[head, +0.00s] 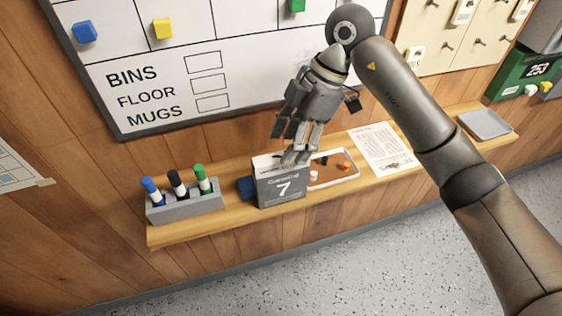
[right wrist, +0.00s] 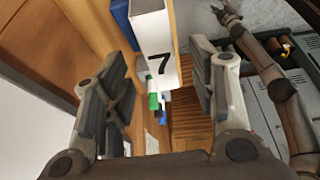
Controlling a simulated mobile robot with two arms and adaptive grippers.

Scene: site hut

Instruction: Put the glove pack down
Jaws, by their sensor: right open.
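A grey box with a big white 7 (head: 281,186), which I take to be the glove pack, stands upright on the wooden wall shelf (head: 235,216). Its small print is hard to read. My right gripper (head: 296,152) is open, with its fingers just above and behind the box's top edge. In the right wrist view the box (right wrist: 152,40) shows between and beyond the open fingers of that gripper (right wrist: 163,68). Whether a finger touches it I cannot tell. My left gripper (right wrist: 226,14) shows small at the top of the right wrist view; its jaw state is unclear.
Left of the box are a blue item (head: 246,188) and a grey holder (head: 187,211) with three markers. Right of it are a tray (head: 349,179) of small items, a paper sheet (head: 384,148) and a grey tray (head: 486,124). A whiteboard (head: 180,72) hangs above.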

